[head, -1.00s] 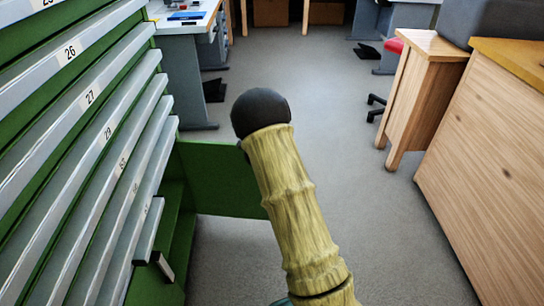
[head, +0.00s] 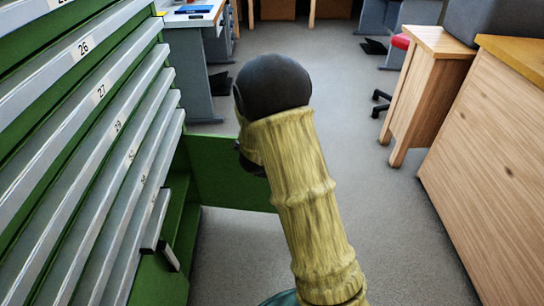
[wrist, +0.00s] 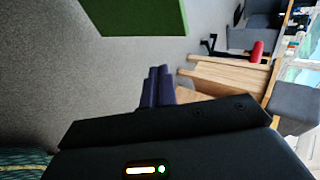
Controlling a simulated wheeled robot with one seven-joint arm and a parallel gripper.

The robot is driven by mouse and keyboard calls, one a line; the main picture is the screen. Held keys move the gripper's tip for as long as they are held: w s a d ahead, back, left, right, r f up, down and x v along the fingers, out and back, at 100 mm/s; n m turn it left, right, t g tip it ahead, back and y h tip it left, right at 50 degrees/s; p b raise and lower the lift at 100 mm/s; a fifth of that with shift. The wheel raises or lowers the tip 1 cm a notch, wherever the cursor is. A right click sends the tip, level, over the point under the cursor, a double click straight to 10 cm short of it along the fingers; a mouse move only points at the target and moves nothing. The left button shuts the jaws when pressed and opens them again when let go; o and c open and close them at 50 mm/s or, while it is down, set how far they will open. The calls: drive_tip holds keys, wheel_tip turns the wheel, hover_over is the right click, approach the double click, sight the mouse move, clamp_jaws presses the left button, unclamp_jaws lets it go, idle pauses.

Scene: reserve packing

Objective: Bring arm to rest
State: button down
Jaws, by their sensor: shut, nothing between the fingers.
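My arm (head: 300,190), with a yellow-brown bamboo-like surface and a black rounded joint on top, stands in the middle of the head view. My gripper is hidden in the head view. In the wrist view my gripper (wrist: 157,88) shows two dark fingers side by side, shut with nothing between them. It points over the grey floor, with wooden furniture beyond it.
A green cabinet with numbered grey drawers (head: 100,125) stands close on the left. Its green panel (head: 228,172) juts out behind my arm. Wooden furniture (head: 480,150) stands on the right. Grey floor (head: 330,70) is clear between, with desks (head: 190,60) farther back.

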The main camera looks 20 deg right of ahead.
idle(0.4)
drive_tip(key=s+a+r+n+g+y, duration=0.2)
drive_tip(key=s+n, duration=0.6)
drive_tip(key=s+a+r+n+g+y, duration=0.1)
drive_tip(key=s+r+n, duration=0.1)
drive_tip(key=s+n, duration=0.65)
drive_tip(key=s+a+r+n+g+y, duration=0.2)
drive_tip(key=s+r+n, duration=0.1)
drive_tip(key=s+n, duration=0.55)
drive_tip(key=w+p+v, duration=0.2)
drive_tip(key=p+v, duration=0.9)
drive_tip(key=w+r+p+v, duration=0.1)
drive_tip(key=w+p+v, duration=0.2)
drive_tip(key=p+v, duration=0.8)
drive_tip(key=w+r+p+v, duration=0.1)
drive_tip(key=w+p+v, duration=0.2)
drive_tip(key=p+v, duration=0.8)
drive_tip(key=shift+d+p, duration=0.25)
drive_tip(key=shift+p, duration=0.45)
drive_tip(key=shift+f, duration=0.15)
